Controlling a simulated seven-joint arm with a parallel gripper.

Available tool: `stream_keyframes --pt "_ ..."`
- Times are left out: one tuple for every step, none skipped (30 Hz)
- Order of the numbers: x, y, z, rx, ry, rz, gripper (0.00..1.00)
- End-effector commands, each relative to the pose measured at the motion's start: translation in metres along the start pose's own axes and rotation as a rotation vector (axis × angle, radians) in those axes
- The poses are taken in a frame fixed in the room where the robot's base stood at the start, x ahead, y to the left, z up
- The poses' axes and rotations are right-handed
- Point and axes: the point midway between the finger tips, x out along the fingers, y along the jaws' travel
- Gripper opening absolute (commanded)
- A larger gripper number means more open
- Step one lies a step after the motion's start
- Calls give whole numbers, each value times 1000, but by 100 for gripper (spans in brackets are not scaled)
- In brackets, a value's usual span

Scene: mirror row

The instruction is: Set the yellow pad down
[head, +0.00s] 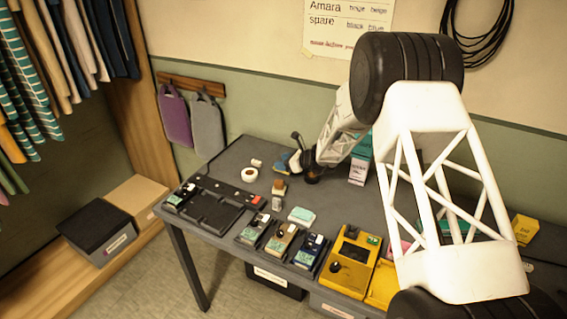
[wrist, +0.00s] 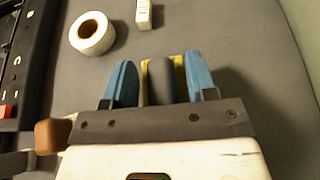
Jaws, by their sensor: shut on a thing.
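My gripper (head: 285,163) is over the back of the grey table (head: 232,158), left of the teal and white boxes. In the wrist view its two blue fingers (wrist: 160,66) are shut on the yellow pad (wrist: 179,68). Only narrow yellow parts of the pad show between the fingers. A dark grey upright shape covers its middle, and I cannot tell whether that belongs to the pad. In the head view the pad is too small and covered to make out clearly. I cannot tell whether it touches the table.
A white tape roll (head: 249,175) and a small white block (head: 257,163) lie left of my gripper. A black pedalboard (head: 208,210) is at the table's left end. Several pedals, including a large yellow one (head: 340,275), line the front. A teal and white box (head: 358,171) stands right.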

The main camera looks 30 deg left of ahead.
Motion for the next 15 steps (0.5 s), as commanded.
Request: stream_keyframes --pt "1 0 -1 0 0 0 29" --pt "1 0 -1 0 0 0 29" --pt "1 0 -1 0 0 0 29" --pt "1 0 -1 0 0 0 29" --pt "1 0 -1 0 0 0 29" --pt "1 0 -1 0 0 0 29" --pt "1 0 -1 0 0 0 29" --pt "1 0 -1 0 0 0 29" --pt "1 0 -2 0 0 0 29" --pt "1 0 -2 0 0 0 29" --pt "1 0 -2 0 0 0 29" --pt "1 0 -3 1 0 0 29" --pt "2 0 -4 1 0 0 29" --pt "2 0 -4 1 0 0 29" --pt "2 0 -4 0 -1 0 57"
